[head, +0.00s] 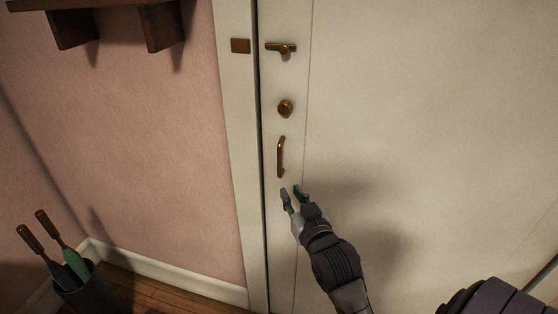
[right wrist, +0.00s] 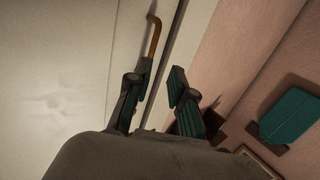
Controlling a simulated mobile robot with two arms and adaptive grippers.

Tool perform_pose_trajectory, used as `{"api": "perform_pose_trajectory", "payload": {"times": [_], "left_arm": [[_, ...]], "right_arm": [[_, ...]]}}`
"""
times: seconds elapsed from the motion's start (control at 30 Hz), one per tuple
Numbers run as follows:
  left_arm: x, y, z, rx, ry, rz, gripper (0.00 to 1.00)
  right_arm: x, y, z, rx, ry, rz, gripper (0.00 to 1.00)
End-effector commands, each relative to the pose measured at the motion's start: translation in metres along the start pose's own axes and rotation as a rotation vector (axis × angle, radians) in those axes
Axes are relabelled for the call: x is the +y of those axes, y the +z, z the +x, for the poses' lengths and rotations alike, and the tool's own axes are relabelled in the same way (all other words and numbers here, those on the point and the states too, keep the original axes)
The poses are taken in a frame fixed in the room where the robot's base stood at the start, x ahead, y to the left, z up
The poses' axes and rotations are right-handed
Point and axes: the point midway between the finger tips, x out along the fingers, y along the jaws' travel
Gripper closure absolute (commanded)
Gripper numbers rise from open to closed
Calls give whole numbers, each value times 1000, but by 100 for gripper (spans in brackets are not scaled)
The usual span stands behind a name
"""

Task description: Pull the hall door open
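The hall door (head: 420,120) is a pale cream panel filling the right of the head view. Near its left edge it bears a brass latch lever (head: 281,47), a round brass knob (head: 285,108) and an upright brass pull handle (head: 281,157). A narrow dark gap runs between door and frame; I cannot tell whether the door is ajar. My right gripper (head: 291,190) is open and empty just below the pull handle. In the right wrist view its two fingers (right wrist: 161,77) stand apart, with the pull handle (right wrist: 154,38) beyond them, not between them. My left gripper is not in view.
The white door frame (head: 240,150) carries a small brass plate (head: 240,45). A dark wooden shelf (head: 100,5) juts from the pink wall at upper left. A dark bin (head: 88,292) with wooden-handled items stands on the floor at lower left.

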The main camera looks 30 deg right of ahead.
Motion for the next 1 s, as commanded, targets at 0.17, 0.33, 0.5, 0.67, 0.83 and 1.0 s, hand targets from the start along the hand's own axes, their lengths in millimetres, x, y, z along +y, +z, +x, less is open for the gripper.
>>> {"api": "perform_pose_trajectory", "payload": {"times": [0.17, 0.33, 0.5, 0.67, 0.83, 1.0], "left_arm": [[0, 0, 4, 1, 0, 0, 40], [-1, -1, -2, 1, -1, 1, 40], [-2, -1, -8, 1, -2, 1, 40], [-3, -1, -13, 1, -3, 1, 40], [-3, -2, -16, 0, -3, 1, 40], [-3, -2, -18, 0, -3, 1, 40]], "right_arm": [[9, -35, -10, 73, 22, 8, 78], [9, -40, 9, 77, 22, 9, 78], [10, -44, 45, 78, 22, 8, 78], [11, -46, 79, 77, 21, 8, 78], [11, -46, 107, 75, 21, 7, 78], [12, -47, 121, 75, 21, 7, 78]]}}
